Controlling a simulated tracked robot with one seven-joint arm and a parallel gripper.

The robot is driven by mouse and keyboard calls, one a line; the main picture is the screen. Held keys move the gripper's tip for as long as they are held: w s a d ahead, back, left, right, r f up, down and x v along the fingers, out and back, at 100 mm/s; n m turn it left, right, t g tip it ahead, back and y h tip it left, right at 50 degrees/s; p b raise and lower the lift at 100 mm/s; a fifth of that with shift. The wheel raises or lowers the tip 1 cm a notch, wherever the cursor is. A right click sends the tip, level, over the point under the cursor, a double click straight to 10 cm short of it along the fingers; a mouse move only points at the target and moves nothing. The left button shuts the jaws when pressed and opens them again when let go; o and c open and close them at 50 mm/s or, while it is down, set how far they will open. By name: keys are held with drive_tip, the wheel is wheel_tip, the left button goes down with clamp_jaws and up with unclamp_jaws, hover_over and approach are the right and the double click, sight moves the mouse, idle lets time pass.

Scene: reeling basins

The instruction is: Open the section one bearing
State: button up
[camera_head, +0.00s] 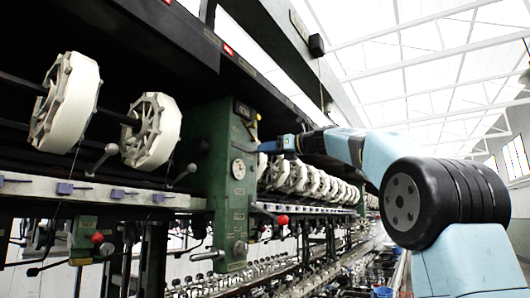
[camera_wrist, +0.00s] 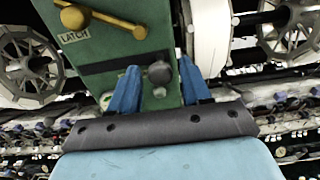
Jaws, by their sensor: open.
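A green housing (camera_head: 222,180) with a round white dial stands between the reels in the head view. In the wrist view, the green housing (camera_wrist: 125,40) carries a brass lever (camera_wrist: 100,18) beside a "LATCH" label. A dark round knob (camera_wrist: 159,72) sits lower on it. My gripper (camera_wrist: 160,75) is open, with one blue finger on each side of the knob in the picture; I cannot tell whether they touch it. In the head view my gripper (camera_head: 270,146) is at the housing's upper right edge. No label here identifies the section one bearing.
White reels (camera_head: 152,131) hang left of the housing, and a row of reels (camera_head: 310,180) runs away to its right. A reel (camera_wrist: 208,35) is close beside my right finger. A red knob (camera_head: 282,220) sticks out below my gripper.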

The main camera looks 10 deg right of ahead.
drive_tip(key=v, duration=1.2)
drive_tip(key=s+a+f+n+g+h, duration=0.15)
drive_tip(key=s+f+n+h, duration=0.35)
drive_tip(key=f, duration=0.7)
drive_tip(key=s+a+f+n+g+h, duration=0.1)
drive_tip(key=s+a+f+n+h, duration=0.15)
drive_tip(key=s+f+n, duration=0.5)
drive_tip(key=s+d+f+n+g+h, duration=0.1)
drive_tip(key=s+d+f+n+h, duration=0.1)
drive_tip(key=s+f+n, duration=0.2)
drive_tip(key=s+d+f+n+g+h, duration=0.1)
drive_tip(key=s+f+n, duration=0.3)
drive_tip(key=s+f, duration=0.6)
drive_tip(key=s+d+f+n+g+h, duration=0.1)
drive_tip(key=s+d+f+n+h, duration=0.2)
drive_tip(key=f, duration=1.5)
drive_tip(key=s+n, duration=0.2)
drive_tip(key=s, duration=0.3)
drive_tip(key=shift+d+h, duration=0.35)
drive_tip(key=shift+d, duration=0.05)
